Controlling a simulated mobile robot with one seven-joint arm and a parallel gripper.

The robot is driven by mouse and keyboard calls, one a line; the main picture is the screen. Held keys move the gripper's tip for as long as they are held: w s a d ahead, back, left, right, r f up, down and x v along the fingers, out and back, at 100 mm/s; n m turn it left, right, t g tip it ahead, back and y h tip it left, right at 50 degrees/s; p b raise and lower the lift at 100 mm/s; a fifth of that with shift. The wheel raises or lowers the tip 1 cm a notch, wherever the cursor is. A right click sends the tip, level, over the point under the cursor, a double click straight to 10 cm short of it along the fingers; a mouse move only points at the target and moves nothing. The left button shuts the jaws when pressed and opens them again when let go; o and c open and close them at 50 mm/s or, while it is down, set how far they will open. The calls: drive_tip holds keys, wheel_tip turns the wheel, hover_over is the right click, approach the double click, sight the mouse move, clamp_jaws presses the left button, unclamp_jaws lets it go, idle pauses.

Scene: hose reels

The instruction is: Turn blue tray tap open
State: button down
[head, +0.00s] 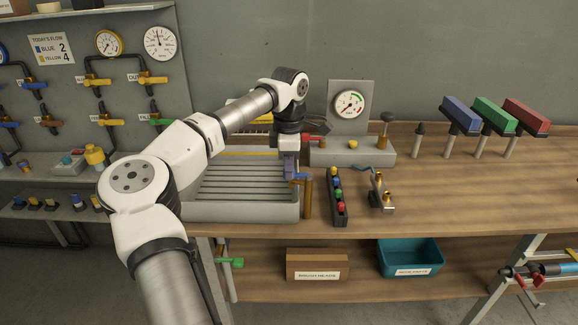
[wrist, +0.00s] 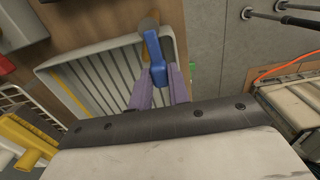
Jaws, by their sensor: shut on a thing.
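The blue tray tap handle (head: 301,177) is at the right front corner of the grey ribbed tray (head: 240,211), on top of an upright brass pipe (head: 308,198). In the wrist view the blue handle (wrist: 155,48) points down the picture from the brass pipe top (wrist: 149,23), its free end between my purple fingers. My gripper (head: 290,168) reaches down over the tray's right side and is shut on the blue handle; the wrist view shows its two fingertips (wrist: 161,80) on either side. My gripper hides part of the handle in the head view.
A grey gauge stand (head: 352,150) is behind and right of the tap. A black rack of coloured knobs (head: 337,196) and a brass fitting on a bracket (head: 380,191) stand just right of it. The bench's right front is clear.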

drive_tip(key=shift+s, duration=0.1)
drive_tip(key=s+d+n+b, duration=0.4)
drive_tip(key=n+b, duration=0.1)
drive_tip(key=n, duration=1.2)
drive_tip(key=shift+s+d+b, duration=0.35)
drive_tip(key=shift+r, duration=0.1)
idle(0.3)
drive_tip(key=c, duration=1.3)
unclamp_jaws()
